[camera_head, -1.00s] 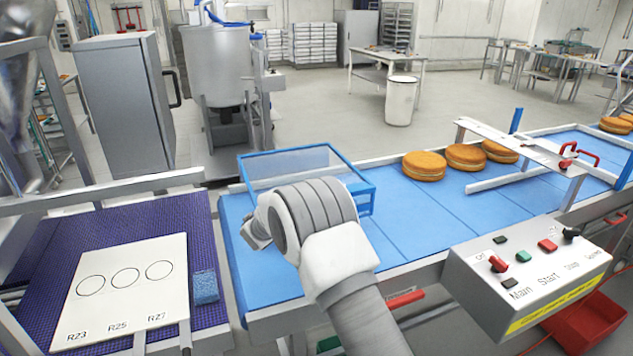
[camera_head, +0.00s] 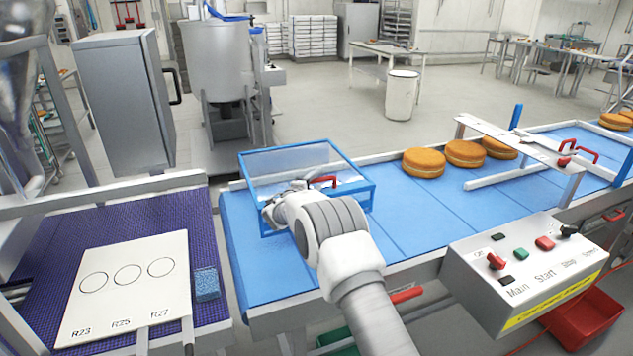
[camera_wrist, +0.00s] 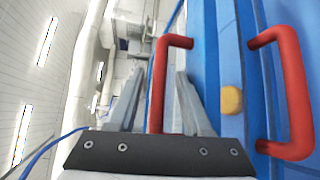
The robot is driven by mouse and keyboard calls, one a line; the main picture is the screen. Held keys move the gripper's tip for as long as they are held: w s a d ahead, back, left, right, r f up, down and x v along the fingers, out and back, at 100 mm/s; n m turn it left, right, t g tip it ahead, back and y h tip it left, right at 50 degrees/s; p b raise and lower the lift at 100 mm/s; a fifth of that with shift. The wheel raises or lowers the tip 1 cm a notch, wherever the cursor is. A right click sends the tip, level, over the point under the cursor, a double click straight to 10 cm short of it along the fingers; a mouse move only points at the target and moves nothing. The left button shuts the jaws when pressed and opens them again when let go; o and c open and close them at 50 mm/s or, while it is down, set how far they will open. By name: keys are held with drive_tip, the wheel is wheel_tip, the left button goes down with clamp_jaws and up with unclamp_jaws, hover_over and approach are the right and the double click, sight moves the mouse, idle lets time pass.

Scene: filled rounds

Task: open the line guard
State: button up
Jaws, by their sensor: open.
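The line guard (camera_head: 357,165) is a blue-framed box with clear panels over the near part of the blue conveyor; it looks closed. A red handle (camera_head: 323,181) shows at it, just behind my wrist in the head view. My gripper (camera_wrist: 158,90) is open and empty; the wrist view shows its two grey fingers apart. In that view a red bar handle (camera_wrist: 170,85) appears between the fingers, and a second, larger red handle (camera_wrist: 292,95) is at the right by blue framing. I cannot tell whether a finger touches either handle. My arm hides part of the guard's front.
Several filled rounds (camera_head: 424,163) lie on the conveyor right of the guard. A control box (camera_head: 525,275) stands at the front right. A white board (camera_head: 125,285) and a blue sponge (camera_head: 206,284) lie on the purple belt at left.

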clamp_jaws()
idle(1.3)
